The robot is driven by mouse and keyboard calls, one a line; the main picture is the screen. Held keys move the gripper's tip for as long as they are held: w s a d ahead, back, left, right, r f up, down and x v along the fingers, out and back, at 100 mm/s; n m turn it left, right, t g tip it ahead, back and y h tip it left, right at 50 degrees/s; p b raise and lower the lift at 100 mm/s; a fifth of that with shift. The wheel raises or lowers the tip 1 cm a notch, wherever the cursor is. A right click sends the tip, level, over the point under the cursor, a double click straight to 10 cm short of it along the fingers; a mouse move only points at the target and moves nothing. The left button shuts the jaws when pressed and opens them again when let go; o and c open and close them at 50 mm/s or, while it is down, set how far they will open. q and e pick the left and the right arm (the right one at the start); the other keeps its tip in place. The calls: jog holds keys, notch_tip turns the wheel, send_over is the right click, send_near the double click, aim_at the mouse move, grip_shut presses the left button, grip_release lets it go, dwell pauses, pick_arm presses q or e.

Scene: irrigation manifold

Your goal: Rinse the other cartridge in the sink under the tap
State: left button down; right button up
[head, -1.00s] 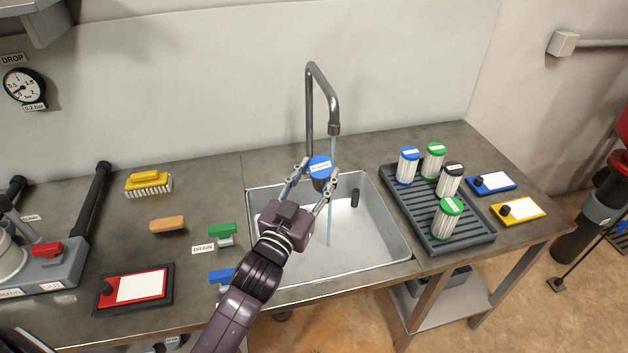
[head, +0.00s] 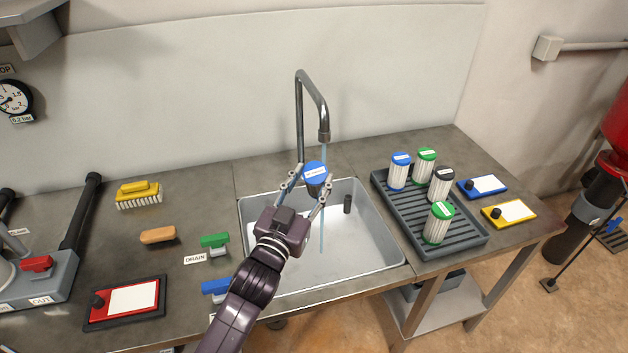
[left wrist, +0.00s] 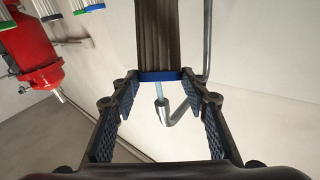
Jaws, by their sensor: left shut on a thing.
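My left gripper (head: 312,178) is shut on a blue-capped cartridge (head: 315,170), with a white label on the cap, and holds it over the sink (head: 370,255). The cartridge's dark grey, pleated body (left wrist: 158,35) and blue rim show between the fingers in the left wrist view. The tap (head: 324,136) arches over the sink from behind. A thin blue water stream (head: 322,235) falls from it into the basin, very close to the cartridge. I cannot tell whether the water touches it. My right gripper is out of view.
A grey ribbed tray (head: 460,238) right of the sink holds several cartridges with blue, green and black caps. Blue (head: 482,187) and yellow (head: 508,213) plates lie beyond it. A yellow brush (head: 138,195), orange block (head: 157,235), green drain handle (head: 214,241) and blue handle (head: 215,286) are left.

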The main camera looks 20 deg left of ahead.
pick_arm(q)
jog(key=shift+d+r, duration=0.1)
jog(key=shift+d, duration=0.25)
jog(key=shift+a, duration=0.25)
jog(key=shift+a+p, duration=0.3)
jog(key=shift+a, duration=0.1)
jog(key=shift+d, duration=0.65)
jog(key=shift+a, duration=0.1)
